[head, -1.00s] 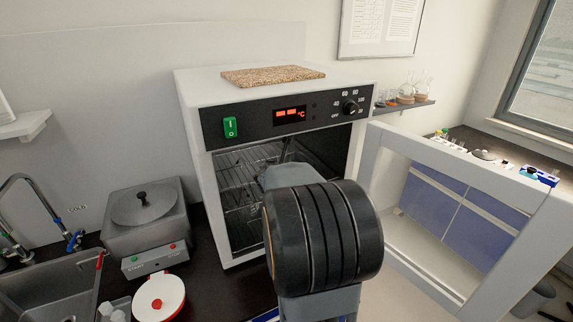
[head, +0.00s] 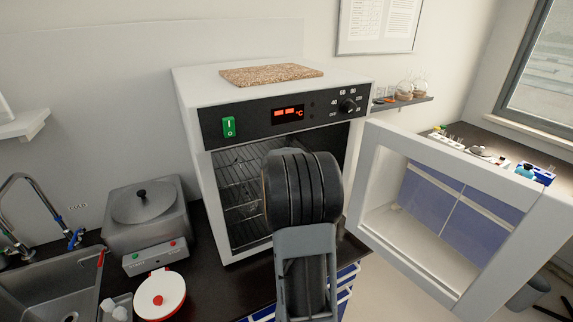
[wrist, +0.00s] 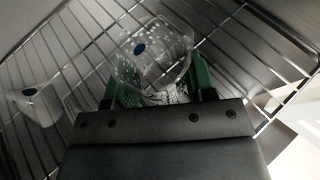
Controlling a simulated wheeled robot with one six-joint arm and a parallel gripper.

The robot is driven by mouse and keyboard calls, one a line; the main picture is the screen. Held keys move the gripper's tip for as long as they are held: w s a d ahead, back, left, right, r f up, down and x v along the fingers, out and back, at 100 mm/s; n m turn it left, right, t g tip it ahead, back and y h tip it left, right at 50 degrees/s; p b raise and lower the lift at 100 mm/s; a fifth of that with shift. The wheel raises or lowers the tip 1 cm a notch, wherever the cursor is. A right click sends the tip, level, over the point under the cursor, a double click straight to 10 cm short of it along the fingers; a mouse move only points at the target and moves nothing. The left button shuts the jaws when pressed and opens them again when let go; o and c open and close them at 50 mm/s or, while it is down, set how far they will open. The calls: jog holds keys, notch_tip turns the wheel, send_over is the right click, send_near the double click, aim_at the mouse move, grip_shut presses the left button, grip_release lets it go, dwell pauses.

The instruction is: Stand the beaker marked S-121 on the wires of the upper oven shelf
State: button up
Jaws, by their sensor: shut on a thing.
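The oven (head: 188,120) stands open. In the wrist view my gripper (wrist: 153,82), with green fingers, is shut on a clear glass beaker (wrist: 155,66) with a blue spot on its wall. No S-121 mark can be read. The beaker is over the wires of an oven shelf (wrist: 237,48); whether its base touches them I cannot tell. In the head view my arm hides the gripper and the beaker. Shelf wires (head: 238,178) show at the left of the oven opening.
Another glass vessel (wrist: 38,104) with a small dark spot is left of the beaker in the wrist view. The open oven door (head: 375,165) stands at the right. A cork-like board (head: 270,74) lies on top of the oven. A grey lidded bath (head: 147,215) stands left of it.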

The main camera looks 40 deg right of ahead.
jog(key=shift+f+b, duration=0.2)
jog(key=shift+b, duration=0.15)
jog(key=o, duration=0.9)
jog(key=shift+r, duration=0.1)
jog(key=shift+r+p, duration=0.2)
jog(key=shift+p, duration=0.15)
jog(key=v, duration=1.2)
jog(key=shift+f, duration=0.15)
